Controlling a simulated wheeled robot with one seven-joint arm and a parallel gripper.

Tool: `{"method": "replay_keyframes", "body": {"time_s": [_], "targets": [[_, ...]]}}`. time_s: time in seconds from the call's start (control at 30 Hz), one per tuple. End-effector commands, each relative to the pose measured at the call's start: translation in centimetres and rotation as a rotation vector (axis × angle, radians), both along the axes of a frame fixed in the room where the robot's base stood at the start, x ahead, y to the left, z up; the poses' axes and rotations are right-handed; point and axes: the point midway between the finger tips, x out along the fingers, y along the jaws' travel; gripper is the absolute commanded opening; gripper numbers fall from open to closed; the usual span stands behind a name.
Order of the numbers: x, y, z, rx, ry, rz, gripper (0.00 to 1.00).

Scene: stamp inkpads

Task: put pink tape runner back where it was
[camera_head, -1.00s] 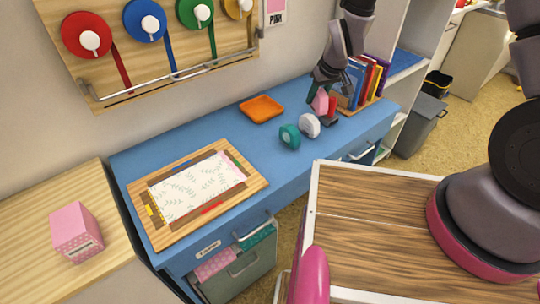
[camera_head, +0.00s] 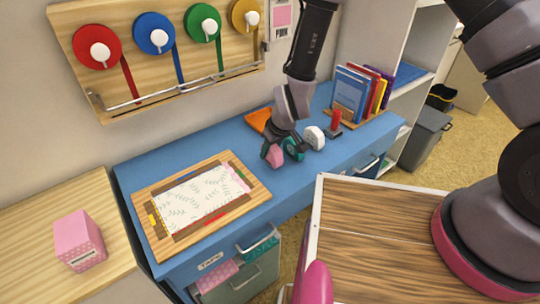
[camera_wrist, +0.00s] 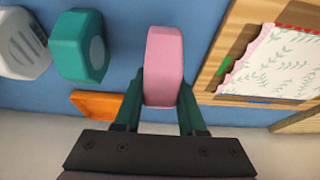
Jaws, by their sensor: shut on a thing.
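The pink tape runner (camera_head: 274,156) is between the fingers of my gripper (camera_wrist: 162,92), which is shut on it. In the head view it is just left of the teal tape runner (camera_head: 293,148), at the blue desk's front half. I cannot tell whether it touches the desktop. The white tape runner (camera_head: 314,138) stands right of the teal one. In the wrist view the pink runner (camera_wrist: 163,62) is upright in the picture, with a gap between it and the teal runner (camera_wrist: 80,47). My gripper partly hides the teal runner in the head view.
A wooden board with leafy paper (camera_head: 160,233) lies to the left on the desk (camera_head: 140,172). An orange tray (camera_head: 258,120) is behind my gripper. A red-handled stamp (camera_head: 335,120) and a book rack (camera_head: 375,112) stand to the right. A pink box (camera_head: 78,240) is far left.

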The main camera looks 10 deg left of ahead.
Motion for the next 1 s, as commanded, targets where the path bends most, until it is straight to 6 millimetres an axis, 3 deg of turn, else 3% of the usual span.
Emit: {"method": "replay_keyframes", "body": {"time_s": [0.13, 0.53, 0.57, 0.63, 1.0], "targets": [[0.0, 0.0, -2.0, 0.0, 0.003, -0.001, 0.0], [0.1, 0.0, -2.5, -0.001, -0.001, 0.0, 0.0], [0.1, 0.0, -2.5, -0.001, -0.001, 0.0, 0.43], [0.1, 0.0, -2.5, 0.0, -0.001, -0.001, 0.7], [0.1, 0.0, -2.2, 0.001, 0.0, -0.001, 0.7]]}}
